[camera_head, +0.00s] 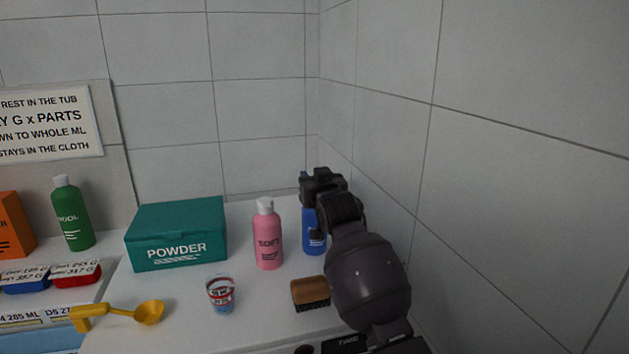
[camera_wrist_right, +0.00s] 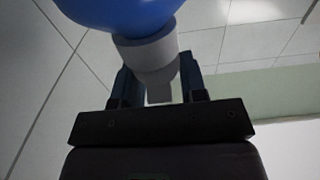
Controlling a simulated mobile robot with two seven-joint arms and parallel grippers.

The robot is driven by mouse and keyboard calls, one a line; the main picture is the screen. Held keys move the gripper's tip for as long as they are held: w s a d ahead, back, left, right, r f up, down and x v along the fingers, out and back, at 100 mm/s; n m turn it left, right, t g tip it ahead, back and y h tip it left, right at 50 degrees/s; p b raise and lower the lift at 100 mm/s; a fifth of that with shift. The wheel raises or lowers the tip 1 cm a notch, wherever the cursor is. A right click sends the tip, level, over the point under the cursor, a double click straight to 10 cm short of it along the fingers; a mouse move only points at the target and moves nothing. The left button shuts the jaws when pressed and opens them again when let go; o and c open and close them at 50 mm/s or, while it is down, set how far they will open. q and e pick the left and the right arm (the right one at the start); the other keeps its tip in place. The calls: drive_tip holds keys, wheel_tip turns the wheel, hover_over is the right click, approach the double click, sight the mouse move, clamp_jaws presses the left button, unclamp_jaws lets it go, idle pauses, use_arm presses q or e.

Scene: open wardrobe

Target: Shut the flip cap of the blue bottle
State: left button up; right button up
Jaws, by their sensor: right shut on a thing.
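The blue bottle (camera_head: 314,240) stands upright at the back right of the white counter, partly hidden by my right gripper and arm. My right gripper (camera_head: 320,190) is at its top and covers the cap in the head view. In the right wrist view the blue bottle (camera_wrist_right: 118,8) comes in from the top, with a pale grey cap (camera_wrist_right: 147,48) at its neck. The narrower end of the cap lies between the fingers of my right gripper (camera_wrist_right: 158,80), which is shut on it. I cannot tell whether the flip lid is open. My left gripper is not in view.
A pink bottle (camera_head: 268,242) stands close left of the blue one. A brush (camera_head: 310,291), a small cup (camera_head: 221,294), a teal powder box (camera_head: 178,235) and a yellow scoop (camera_head: 149,312) are also on the counter. The tiled wall (camera_head: 480,200) is close on the right.

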drive_tip(key=shift+s+f+t+b, duration=0.15)
drive_tip(key=shift+f+t+b, duration=0.25)
drive_tip(key=shift+b, duration=0.45)
drive_tip(key=shift+s+t+y+b, duration=0.2)
drive_tip(key=shift+t+y+b, duration=0.1)
drive_tip(key=shift+t+b, duration=0.8)
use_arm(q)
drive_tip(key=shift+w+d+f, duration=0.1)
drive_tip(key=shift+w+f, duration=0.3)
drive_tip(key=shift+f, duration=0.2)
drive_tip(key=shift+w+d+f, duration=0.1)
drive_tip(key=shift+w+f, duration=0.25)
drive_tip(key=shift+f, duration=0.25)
use_arm(e)
drive_tip(key=shift+d, duration=0.1)
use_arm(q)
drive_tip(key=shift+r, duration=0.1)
use_arm(e)
drive_tip(key=o, duration=0.6)
drive_tip(key=shift+r, duration=0.1)
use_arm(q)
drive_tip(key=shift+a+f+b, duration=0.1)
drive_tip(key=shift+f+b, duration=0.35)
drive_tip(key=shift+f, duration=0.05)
use_arm(e)
drive_tip(key=v, duration=0.7)
drive_tip(key=shift+s, duration=0.25)
drive_tip(key=shift+c, duration=0.2)
